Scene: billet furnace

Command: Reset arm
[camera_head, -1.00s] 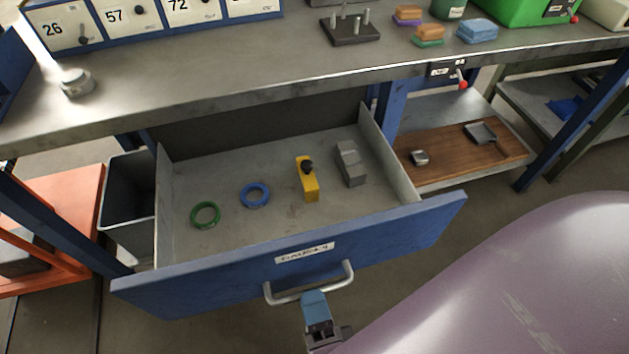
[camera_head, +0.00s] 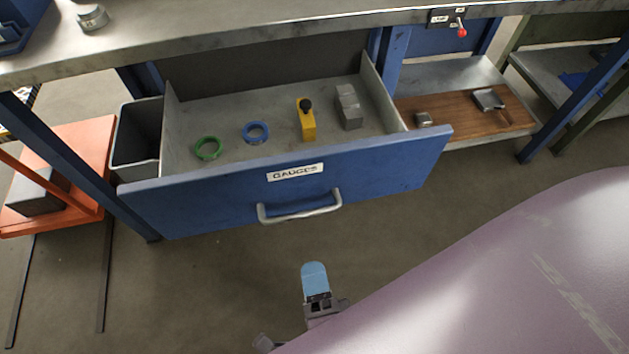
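My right gripper (camera_head: 314,284), with a light-blue finger pad, is below the handle (camera_head: 300,208) of the open blue drawer (camera_head: 390,168) in the picture and looks clear of it. Only one finger pad shows clearly, so its opening cannot be told. Nothing shows in its grasp. My mauve arm fills the lower right. My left gripper is not in view. The drawer, labelled GAUGES, holds a green ring (camera_head: 208,149), a blue ring (camera_head: 255,132), a yellow gauge with a black knob (camera_head: 307,124) and a grey stepped block (camera_head: 349,107).
The steel workbench (camera_head: 240,32) spans the top. A grey bin (camera_head: 137,140) stands left of the drawer, beside an orange cart (camera_head: 85,150). On the right, a lower shelf holds a wooden board (camera_head: 460,123) with small metal parts. The floor in front of the drawer is open.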

